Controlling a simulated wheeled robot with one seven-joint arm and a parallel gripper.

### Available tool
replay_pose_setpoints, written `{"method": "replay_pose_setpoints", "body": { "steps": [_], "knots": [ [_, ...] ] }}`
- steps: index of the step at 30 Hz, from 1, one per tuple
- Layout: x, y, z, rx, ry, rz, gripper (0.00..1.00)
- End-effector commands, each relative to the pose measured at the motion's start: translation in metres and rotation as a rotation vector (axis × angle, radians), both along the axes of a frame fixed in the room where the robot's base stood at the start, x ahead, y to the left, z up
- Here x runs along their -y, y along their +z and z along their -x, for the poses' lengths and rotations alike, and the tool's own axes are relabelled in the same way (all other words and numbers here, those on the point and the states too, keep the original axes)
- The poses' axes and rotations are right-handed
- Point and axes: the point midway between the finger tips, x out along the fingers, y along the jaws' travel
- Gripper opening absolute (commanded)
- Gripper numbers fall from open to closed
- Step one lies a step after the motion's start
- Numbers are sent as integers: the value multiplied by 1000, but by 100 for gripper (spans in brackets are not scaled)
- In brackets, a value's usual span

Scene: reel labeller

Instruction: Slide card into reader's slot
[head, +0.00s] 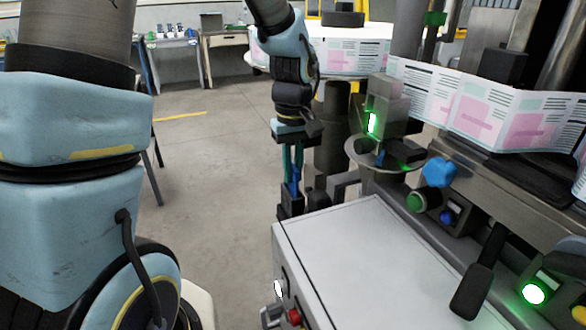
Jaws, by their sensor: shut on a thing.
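My gripper (292,174) points straight down near the middle of the head view, beyond the far left corner of the pale cabinet top. Its fingers are shut on a narrow blue piece, which looks like the card (294,189), seen nearly edge-on. Directly below is a small dark box, which looks like the reader (291,204). The card's lower end is at the top of this box. The slot is too small to see, so I cannot tell whether the card is in it or just above.
The pale cabinet top (365,255) is clear. A red button (295,317) is on its left side. A labelling machine with a printed label web (480,110), a green-lit sensor (388,105) and a blue knob (440,172) stands at right. Open floor (215,180) lies left.

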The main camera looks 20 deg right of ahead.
Motion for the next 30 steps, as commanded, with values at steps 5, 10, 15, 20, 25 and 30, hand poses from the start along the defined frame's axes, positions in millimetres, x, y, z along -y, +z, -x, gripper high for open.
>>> {"method": "replay_pose_setpoints", "body": {
  "steps": [5,10,15,20,25,30],
  "knots": [
    [0,-9,0,0,0,0,0],
    [0,-15,0,0,0,0,0],
    [0,-21,0,0,-1,0,0],
    [0,-25,0,0,0,0,0],
    [0,-25,0,0,0,0,0],
    [0,-25,0,0,0,0,25]
  ]
}}
